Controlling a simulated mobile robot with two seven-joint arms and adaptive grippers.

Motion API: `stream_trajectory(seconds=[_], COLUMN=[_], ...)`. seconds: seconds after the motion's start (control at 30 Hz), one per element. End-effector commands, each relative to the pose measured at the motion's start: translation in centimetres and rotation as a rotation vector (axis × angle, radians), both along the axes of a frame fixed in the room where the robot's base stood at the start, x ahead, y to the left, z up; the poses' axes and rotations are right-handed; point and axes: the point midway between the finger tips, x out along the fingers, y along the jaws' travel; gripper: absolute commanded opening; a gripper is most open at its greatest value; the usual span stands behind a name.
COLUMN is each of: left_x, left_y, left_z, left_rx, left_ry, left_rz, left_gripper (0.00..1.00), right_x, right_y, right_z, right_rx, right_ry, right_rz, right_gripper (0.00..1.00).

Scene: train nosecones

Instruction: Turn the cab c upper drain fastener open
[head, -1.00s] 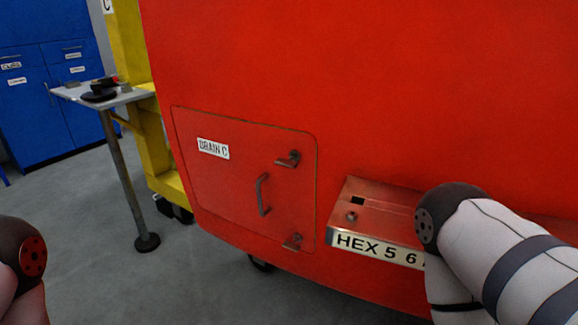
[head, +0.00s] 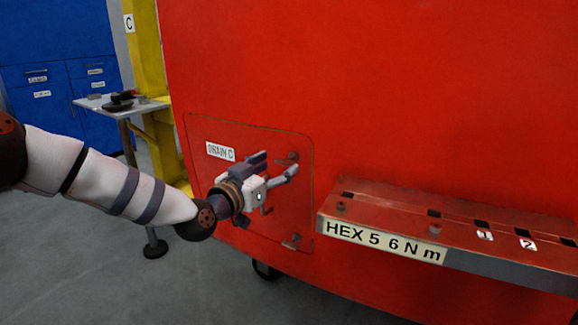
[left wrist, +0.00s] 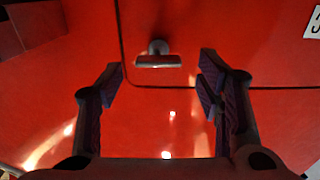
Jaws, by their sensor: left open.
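The drain C hatch (head: 215,180) is a red panel on the red cab wall, with a white "DRAIN C" label. Its upper drain fastener (head: 293,155) is a small metal turn-handle near the hatch's upper right corner. My left gripper (head: 277,166) is open and empty in front of the hatch, close to this fastener. In the left wrist view the fastener (left wrist: 158,60) lies ahead between the two spread fingertips (left wrist: 161,76), its bar roughly level across the picture; no contact shows. The lower fastener (head: 291,241) is in plain view. The hatch's pull handle is mostly hidden behind my gripper. My right gripper is out of view.
A red ledge (head: 375,209) labelled "HEX 5 6 N m", with slots, juts out right of the hatch. A grey side table (head: 150,107) with dark items stands at the left before a yellow frame (head: 146,50). Blue cabinets (head: 50,50) stand behind.

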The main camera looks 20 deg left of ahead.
Motion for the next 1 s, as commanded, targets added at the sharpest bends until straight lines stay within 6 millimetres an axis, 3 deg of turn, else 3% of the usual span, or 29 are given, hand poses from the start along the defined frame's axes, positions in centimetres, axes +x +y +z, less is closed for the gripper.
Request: stream_trajectory(seconds=[0.03, 0.2, 0.5, 0.73, 1.0], left_x=[1.0, 3.2, 3.6, 3.6, 3.6], left_y=[-0.3, -0.9, -1.1, -1.0, -1.0], left_z=[-0.7, -0.3, 0.0, 0.0, -0.1], left_rx=[0.001, -0.001, -0.001, -0.001, -0.016], left_ry=[0.007, 0.004, 0.002, 0.002, 0.007], left_rz=[0.0, 0.0, -0.001, -0.001, 0.0], left_gripper=[0.6, 0.6, 0.6, 0.11, 0.11], right_x=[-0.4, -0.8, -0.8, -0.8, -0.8], right_y=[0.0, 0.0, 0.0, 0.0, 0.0], right_z=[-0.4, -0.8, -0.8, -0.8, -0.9], right_rx=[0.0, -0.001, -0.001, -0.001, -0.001], right_ry=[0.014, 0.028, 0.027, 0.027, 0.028], right_rz=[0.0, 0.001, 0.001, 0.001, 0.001], right_gripper=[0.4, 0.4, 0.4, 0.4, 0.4])
